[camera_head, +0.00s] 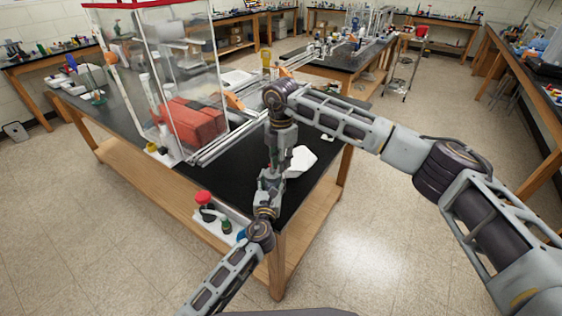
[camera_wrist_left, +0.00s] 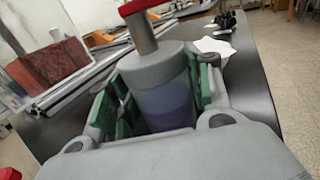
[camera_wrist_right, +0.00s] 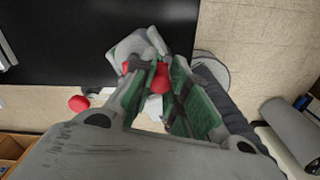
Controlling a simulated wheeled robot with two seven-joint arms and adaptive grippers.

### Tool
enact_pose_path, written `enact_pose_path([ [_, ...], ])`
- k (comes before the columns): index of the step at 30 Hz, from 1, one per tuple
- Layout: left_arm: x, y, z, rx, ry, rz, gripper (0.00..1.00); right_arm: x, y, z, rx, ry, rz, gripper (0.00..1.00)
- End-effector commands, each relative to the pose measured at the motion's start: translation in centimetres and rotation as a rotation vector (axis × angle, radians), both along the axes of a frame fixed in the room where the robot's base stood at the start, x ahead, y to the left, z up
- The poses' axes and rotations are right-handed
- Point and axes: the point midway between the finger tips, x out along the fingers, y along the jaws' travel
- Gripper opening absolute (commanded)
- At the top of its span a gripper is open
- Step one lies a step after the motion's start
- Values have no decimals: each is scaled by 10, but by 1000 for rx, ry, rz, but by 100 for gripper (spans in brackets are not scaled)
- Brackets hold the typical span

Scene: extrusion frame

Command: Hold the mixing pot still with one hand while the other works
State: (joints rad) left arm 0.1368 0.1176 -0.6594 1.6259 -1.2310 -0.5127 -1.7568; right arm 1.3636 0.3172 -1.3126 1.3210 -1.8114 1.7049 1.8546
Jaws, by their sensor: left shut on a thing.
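The mixing pot is a grey-topped vessel with a translucent purple lower body (camera_wrist_left: 165,100). A metal rod with a red top (camera_wrist_left: 141,30) stands up from it. My left gripper (camera_wrist_left: 158,95) is shut around the pot, green pads on both sides; it also shows in the head view (camera_head: 268,185). The pot is mostly hidden by the grippers in the head view. My right gripper (camera_wrist_right: 160,80) points down from above, its pads apart. The red top (camera_wrist_right: 159,78) shows between and behind its fingers, and I cannot see contact.
A white tray (camera_head: 238,211) with a red-topped item (camera_head: 203,198) sits at the black table's near edge. A crumpled white sheet (camera_head: 300,161) lies right of the grippers. A clear enclosure (camera_head: 185,75) with red bricks (camera_head: 190,122) and metal rails (camera_head: 228,138) stand to the left.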

Motion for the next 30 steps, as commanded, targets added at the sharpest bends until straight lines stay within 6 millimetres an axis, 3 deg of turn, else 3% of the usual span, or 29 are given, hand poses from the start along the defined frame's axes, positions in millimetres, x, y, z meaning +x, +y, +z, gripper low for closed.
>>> enact_pose_path([
  [17, 0, 0, 0, 1, 1, 0, 23, 2, -1, 0, 1, 0, 53, 0],
  [30, 0, 0, 0, 1, 1, -1, 23, 10, -5, 1, 0, -1, 293, 0],
])
